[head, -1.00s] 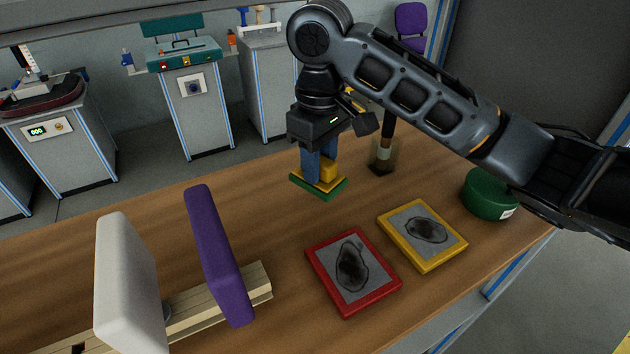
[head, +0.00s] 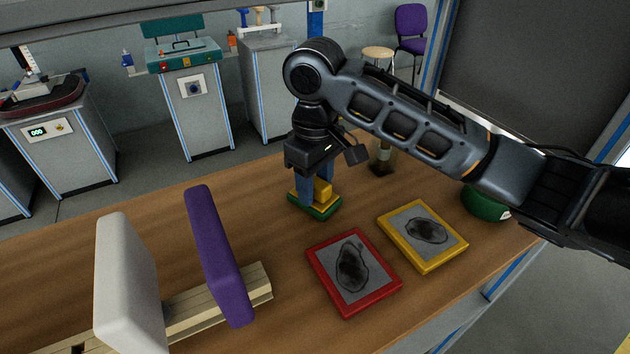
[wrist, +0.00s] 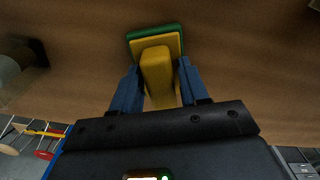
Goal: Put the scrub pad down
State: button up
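The scrub pad is a green pad (head: 318,211) with a yellow plate and a yellow block handle (head: 322,190). It lies flat, green side down, on the wooden table, and its handle also shows in the wrist view (wrist: 157,72). My gripper (head: 316,197) points down over it from above. In the wrist view its two blue fingers (wrist: 160,78) stand on either side of the handle, with narrow gaps beside it, so the gripper looks slightly open. The fingers partly hide the handle in the head view.
A red-framed panel (head: 382,290) and a yellow-framed panel (head: 447,259), both with dark stains, lie to the right. A dark-and-clear container (head: 381,160) stands behind, a green round tin (head: 482,206) at far right. Upright purple (head: 215,255) and white (head: 128,270) pads stand left.

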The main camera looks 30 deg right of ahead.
aim_at(315, 180)
jog(key=shift+o, duration=1.2)
jog(key=shift+r, duration=0.1)
notch_tip(315, 180, up, 12)
jog(key=p, duration=0.1)
